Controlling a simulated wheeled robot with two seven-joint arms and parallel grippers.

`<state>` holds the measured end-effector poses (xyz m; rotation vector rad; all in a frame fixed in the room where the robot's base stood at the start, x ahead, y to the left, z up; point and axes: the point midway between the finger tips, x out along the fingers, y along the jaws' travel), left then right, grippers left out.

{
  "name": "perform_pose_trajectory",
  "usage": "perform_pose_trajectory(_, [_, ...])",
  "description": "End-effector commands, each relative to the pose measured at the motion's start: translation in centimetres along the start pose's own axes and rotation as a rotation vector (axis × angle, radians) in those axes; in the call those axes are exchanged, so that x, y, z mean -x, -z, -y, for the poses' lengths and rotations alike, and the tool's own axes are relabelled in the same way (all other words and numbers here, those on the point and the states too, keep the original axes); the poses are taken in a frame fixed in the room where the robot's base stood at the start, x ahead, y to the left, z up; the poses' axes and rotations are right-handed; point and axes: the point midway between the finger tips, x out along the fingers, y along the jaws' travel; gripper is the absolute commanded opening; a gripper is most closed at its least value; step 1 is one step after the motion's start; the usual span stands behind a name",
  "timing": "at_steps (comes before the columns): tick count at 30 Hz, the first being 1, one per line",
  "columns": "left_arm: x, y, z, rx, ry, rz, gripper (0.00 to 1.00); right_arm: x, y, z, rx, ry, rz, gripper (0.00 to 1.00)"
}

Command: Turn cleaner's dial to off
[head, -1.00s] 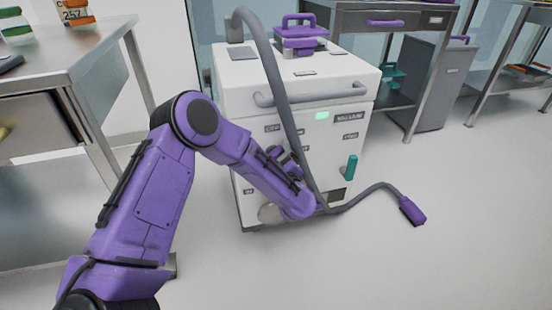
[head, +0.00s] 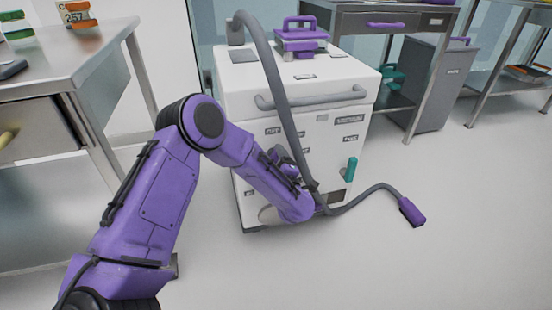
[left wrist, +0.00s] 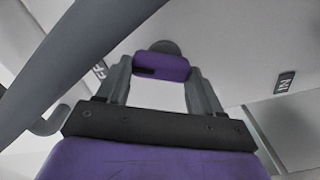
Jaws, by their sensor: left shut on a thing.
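The white cleaner (head: 240,95) stands on the floor with labels on its front, among them OFF (head: 272,131) and VACUUM (head: 349,119). A small indicator panel (head: 321,118) on its front is unlit. The purple dial (left wrist: 168,62) with a dark round base sits between the fingers of my left gripper (left wrist: 160,72) in the left wrist view. The gripper is shut on it. In the head view my forearm hides most of the dial and the fingers, so I cannot tell exactly where the dial points.
A grey hose (head: 276,80) arches over the cleaner and runs across its front, close to my left wrist, to a purple nozzle (head: 411,211) on the floor. A teal lever (head: 351,169) sits on the front right. A steel bench (head: 70,60) stands at left. Floor at right is clear.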

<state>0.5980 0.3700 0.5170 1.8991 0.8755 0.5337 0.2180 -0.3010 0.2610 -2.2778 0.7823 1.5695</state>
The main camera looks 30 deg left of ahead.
Motion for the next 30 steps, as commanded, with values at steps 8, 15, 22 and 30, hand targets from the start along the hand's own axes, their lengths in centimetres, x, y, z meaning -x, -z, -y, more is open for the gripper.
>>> perform_pose_trajectory(8, [0.08,0.02,0.24,0.233,0.002,0.002,0.35,0.25,0.14,-0.03,0.001,0.000,-0.001,0.43])
perform_pose_trajectory(15, [0.09,0.02,0.40,0.382,0.003,0.003,0.35,0.24,0.14,-0.03,0.001,0.000,-0.001,0.43])
perform_pose_trajectory(22, [0.10,0.02,0.47,0.464,0.003,0.003,0.35,0.22,0.13,-0.03,0.001,0.000,-0.001,0.43])
perform_pose_trajectory(30, [0.11,0.02,0.49,0.492,0.003,0.003,0.35,0.22,0.13,-0.02,0.001,0.000,-0.001,0.43])
